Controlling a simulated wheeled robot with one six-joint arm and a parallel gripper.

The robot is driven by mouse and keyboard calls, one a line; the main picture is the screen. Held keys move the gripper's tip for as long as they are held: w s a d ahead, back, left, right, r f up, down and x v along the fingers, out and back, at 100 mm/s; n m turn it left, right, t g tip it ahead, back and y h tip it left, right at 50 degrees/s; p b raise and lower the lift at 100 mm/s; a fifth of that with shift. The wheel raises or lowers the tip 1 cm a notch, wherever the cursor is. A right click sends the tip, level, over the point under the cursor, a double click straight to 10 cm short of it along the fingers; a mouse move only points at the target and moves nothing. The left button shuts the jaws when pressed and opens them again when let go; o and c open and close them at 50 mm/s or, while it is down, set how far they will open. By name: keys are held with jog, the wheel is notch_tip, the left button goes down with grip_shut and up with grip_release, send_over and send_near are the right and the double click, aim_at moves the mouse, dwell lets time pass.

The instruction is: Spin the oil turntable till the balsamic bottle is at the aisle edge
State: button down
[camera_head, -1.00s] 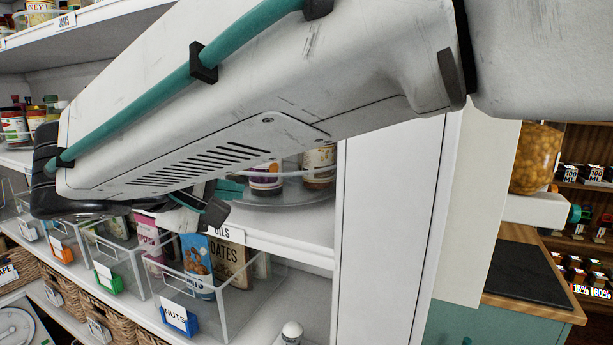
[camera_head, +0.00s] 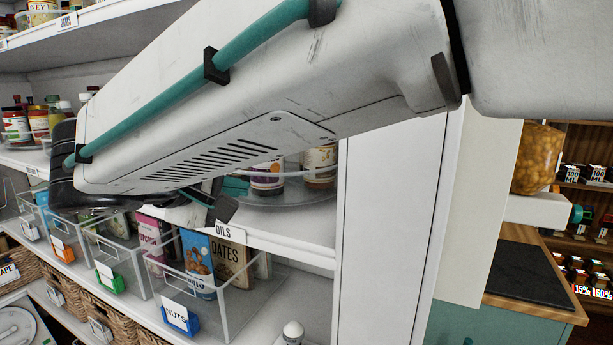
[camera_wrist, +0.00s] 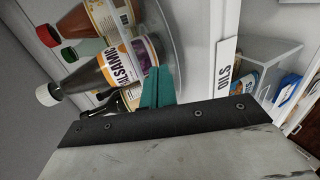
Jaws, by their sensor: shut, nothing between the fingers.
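The balsamic bottle (camera_wrist: 118,68), dark with a white cap and a lettered label, stands on the oil turntable (camera_wrist: 166,32) in the wrist view. A bottle that appears to be the same one, with a purple label (camera_head: 266,180), shows under my arm in the head view. The turntable's clear rim also shows there (camera_head: 290,205), mostly hidden by my arm. My gripper (camera_wrist: 157,87) is shut and empty. Its teal fingers are close beside the balsamic label, inside the rim. I cannot tell whether they touch the bottle.
A bottle with a red cap (camera_wrist: 92,22) stands beside the balsamic. The OILS label (camera_head: 223,231) is on the shelf edge. Clear bins with packets (camera_head: 205,310) sit on the shelf below. A white upright panel (camera_head: 388,220) closes the right side.

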jog(key=shift+w, duration=0.15)
jog(key=shift+w+a, duration=0.15)
jog(key=shift+a, duration=0.6)
jog(key=shift+w+a, duration=0.5)
jog(key=shift+a, duration=0.1)
